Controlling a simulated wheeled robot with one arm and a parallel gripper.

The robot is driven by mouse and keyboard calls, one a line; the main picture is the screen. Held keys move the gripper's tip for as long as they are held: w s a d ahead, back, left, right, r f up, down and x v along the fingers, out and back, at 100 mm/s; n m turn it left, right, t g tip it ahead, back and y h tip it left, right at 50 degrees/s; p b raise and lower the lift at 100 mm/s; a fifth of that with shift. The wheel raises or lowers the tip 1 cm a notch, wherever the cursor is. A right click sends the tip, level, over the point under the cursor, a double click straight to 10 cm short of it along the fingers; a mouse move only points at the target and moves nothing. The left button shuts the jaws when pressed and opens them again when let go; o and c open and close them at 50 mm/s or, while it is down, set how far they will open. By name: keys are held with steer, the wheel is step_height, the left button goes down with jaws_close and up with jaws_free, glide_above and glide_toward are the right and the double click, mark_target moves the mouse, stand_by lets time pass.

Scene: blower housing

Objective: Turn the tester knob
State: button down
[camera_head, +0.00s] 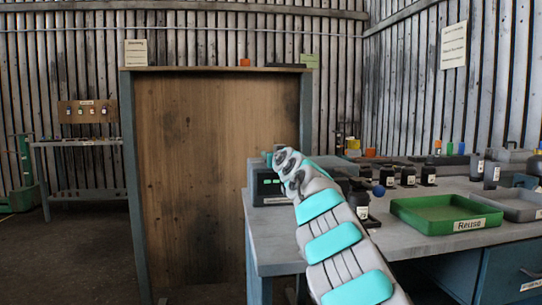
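The tester (268,188) is a dark box with small lit green marks on its front. It stands at the left end of the grey workbench (285,240). My arm reaches up from the lower right, and its far end is at the tester's upper right, covering part of the box. My gripper (268,158) is at that far end, by the tester's top edge. Its fingers are too small and too hidden by my wrist to make out. The tester knob cannot be made out, and I cannot tell whether the gripper touches the tester.
A green tray labelled "Reuse" (445,213) and a grey tray (512,204) lie on the bench to the right. Several dark bottle-like parts (408,176) stand behind them. A tall wooden panel (195,170) stands behind the bench at left. Open floor lies to the left.

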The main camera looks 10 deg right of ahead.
steer(key=c, duration=0.5)
jaws_free()
steer(key=shift+s+d+f+b, duration=0.1)
steer(key=shift+s+f+b, duration=0.05)
steer(key=shift+s+b, duration=0.35)
steer(key=shift+s+d+f+b, duration=0.1)
steer(key=shift+s+b, duration=0.2)
steer(key=shift+b, duration=0.25)
steer(key=s+b, duration=0.4)
steer(key=s, duration=0.1)
steer(key=shift+d+b, duration=0.15)
steer(key=shift+b, duration=0.15)
steer(key=shift+s+r+b, duration=0.25)
steer(key=shift+s+b, duration=0.05)
steer(key=shift+s, duration=0.3)
